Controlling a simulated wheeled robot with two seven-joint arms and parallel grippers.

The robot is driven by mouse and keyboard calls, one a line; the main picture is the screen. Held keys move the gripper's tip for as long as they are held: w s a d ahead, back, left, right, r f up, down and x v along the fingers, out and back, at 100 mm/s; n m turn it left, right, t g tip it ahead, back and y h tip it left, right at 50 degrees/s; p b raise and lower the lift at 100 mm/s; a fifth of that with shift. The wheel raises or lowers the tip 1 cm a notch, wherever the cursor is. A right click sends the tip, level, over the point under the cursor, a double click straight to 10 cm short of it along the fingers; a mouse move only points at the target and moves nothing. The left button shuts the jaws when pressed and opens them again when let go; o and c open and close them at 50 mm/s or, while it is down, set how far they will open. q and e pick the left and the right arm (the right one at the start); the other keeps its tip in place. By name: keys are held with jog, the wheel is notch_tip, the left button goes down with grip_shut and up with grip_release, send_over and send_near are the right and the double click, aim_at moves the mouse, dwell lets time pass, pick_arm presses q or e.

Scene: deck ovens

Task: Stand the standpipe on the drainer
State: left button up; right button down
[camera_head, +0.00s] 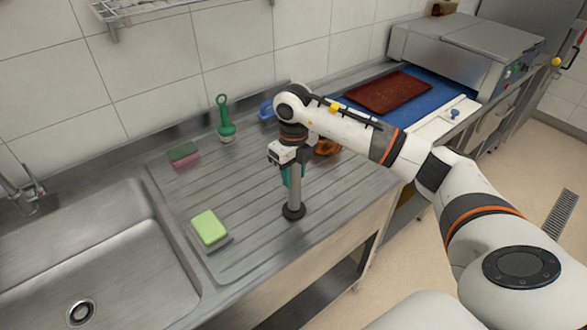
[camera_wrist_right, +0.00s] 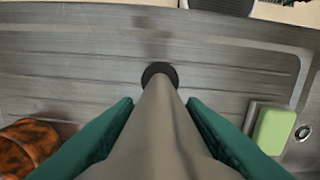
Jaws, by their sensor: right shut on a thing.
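The standpipe (camera_head: 294,196) is a grey metal tube with a black round foot, upright at the front right part of the ribbed steel drainer (camera_head: 243,247). My right gripper (camera_head: 292,172) is shut on the tube's upper part. In the right wrist view the standpipe (camera_wrist_right: 158,110) runs between the green fingers, and its black foot appears against the drainer surface. I cannot tell for sure whether the foot touches the drainer. My left gripper is not in view.
An orange-brown object (camera_head: 327,147) is behind my right gripper. The sink basin (camera_head: 90,255) is at left.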

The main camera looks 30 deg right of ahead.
jog(key=c, duration=1.3)
grip_release()
jog(key=o, duration=0.3)
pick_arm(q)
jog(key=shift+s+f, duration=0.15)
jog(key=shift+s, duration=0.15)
pick_arm(e)
jog(key=shift+o, duration=0.5)
jog(key=shift+r, duration=0.3)
notch_tip(320, 180, up, 10)
jog(key=b, duration=0.2)
jog(key=shift+b, duration=0.35)
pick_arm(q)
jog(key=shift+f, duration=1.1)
pick_arm(e)
jog(key=shift+r, duration=0.8)
